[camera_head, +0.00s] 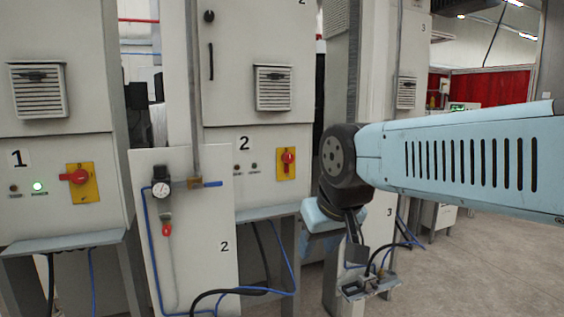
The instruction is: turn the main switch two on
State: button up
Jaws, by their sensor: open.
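Main switch two is a red rotary handle (288,160) on a yellow plate (287,173) on the cabinet marked 2. Its handle looks upright. The two small lamps (245,167) to its left look dark. My gripper (368,288) hangs low, below and to the right of the switch and well apart from it. It is open, and I see nothing held in it. Its fingers are small and partly merge with the cables behind.
Cabinet 1 (50,180) has a similar red switch (75,177) turned sideways and a lit green lamp (38,187). A front panel (200,240) with a gauge (162,188), pipe and blue hose stands left of switch two. Ledges (260,213) jut below the cabinets. Floor at right is clear.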

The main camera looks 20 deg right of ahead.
aim_at(287, 157)
jog(key=u, duration=0.1)
jog(key=i, duration=1)
jog(key=z, duration=0.1)
